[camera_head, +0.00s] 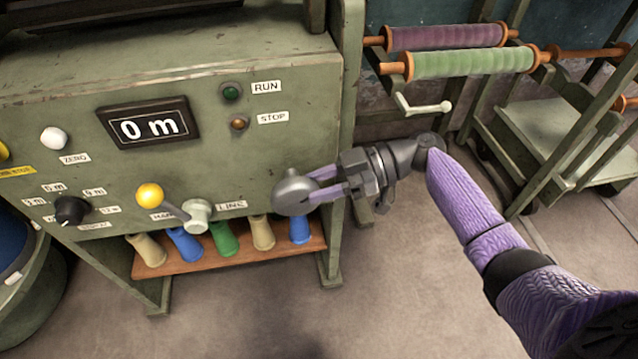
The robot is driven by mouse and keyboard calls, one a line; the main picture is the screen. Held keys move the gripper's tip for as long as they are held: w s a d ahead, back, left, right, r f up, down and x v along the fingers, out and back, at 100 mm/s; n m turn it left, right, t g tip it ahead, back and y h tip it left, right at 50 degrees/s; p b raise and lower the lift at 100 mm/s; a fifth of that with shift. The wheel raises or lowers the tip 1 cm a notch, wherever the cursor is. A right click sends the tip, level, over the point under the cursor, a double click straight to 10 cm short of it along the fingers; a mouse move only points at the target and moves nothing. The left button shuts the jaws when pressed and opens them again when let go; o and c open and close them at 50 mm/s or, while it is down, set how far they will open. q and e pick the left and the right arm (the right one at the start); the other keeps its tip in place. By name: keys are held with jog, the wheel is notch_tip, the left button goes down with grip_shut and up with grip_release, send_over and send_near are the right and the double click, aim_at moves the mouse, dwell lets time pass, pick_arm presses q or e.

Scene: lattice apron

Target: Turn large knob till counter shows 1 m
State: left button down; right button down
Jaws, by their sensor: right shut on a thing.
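The large grey knob (293,194) sits at the lower right of the green machine's front panel. My right gripper (318,187) comes in from the right and is shut on it, with its lilac fingers on the knob's right side. The counter (148,124) is a dark-framed display on the panel and reads 0 m. My left gripper is not in view.
A lever with a yellow ball (150,196) and a pale hub is left of the large knob. A small black dial (70,210) sits further left. Several coloured spools stand on a wooden shelf (240,253) below. A roller rack (470,62) stands at right.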

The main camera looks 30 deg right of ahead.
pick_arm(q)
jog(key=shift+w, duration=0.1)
pick_arm(e)
jog(key=shift+f, duration=0.1)
jog(key=shift+c, duration=1.7)
grip_release()
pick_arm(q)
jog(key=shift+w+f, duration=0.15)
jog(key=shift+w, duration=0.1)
pick_arm(e)
jog(key=shift+d, duration=0.1)
pick_arm(q)
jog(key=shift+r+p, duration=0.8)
jog(key=shift+p, duration=0.05)
pick_arm(e)
jog(key=v, duration=0.9)
jog(key=shift+d, duration=0.4)
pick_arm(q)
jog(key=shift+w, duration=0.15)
pick_arm(e)
jog(key=shift+s, duration=0.15)
